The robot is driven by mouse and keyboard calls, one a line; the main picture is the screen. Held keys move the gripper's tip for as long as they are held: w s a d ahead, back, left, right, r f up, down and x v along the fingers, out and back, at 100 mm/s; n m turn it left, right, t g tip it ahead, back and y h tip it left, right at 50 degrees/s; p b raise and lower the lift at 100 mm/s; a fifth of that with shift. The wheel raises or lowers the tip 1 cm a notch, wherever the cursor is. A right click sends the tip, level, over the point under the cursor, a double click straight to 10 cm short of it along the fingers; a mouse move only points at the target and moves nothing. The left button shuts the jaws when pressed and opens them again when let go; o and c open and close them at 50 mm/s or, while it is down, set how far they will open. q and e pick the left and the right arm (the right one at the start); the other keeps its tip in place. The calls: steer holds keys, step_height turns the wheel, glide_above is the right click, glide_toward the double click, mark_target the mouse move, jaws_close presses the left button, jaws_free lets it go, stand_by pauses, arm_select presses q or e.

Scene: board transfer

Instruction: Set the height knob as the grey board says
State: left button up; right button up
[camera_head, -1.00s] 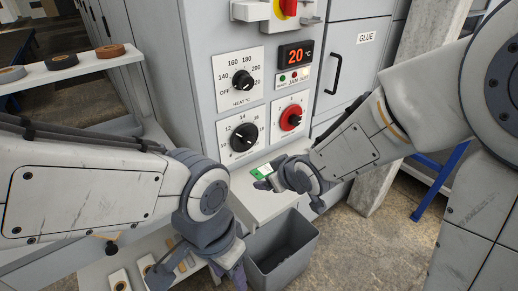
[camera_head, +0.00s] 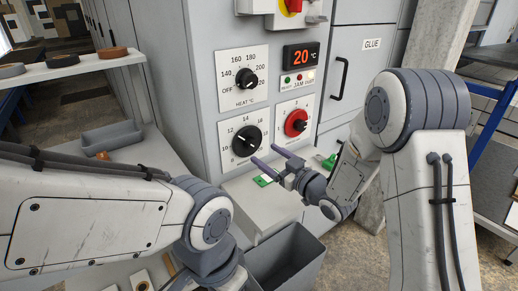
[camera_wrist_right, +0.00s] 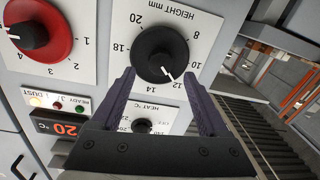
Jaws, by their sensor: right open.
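The height knob (camera_head: 246,141) is a black dial on a white panel on the grey machine front, below the heat knob. My left gripper's fingers are out of view. I can make out no grey board.
A heat knob (camera_head: 246,79), a red knob (camera_head: 296,123) and a display reading 20 °C (camera_head: 301,56) are beside the height knob. A small tray (camera_head: 112,135) sits at left.

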mark_target(255, 147)
steer(key=x, duration=0.5)
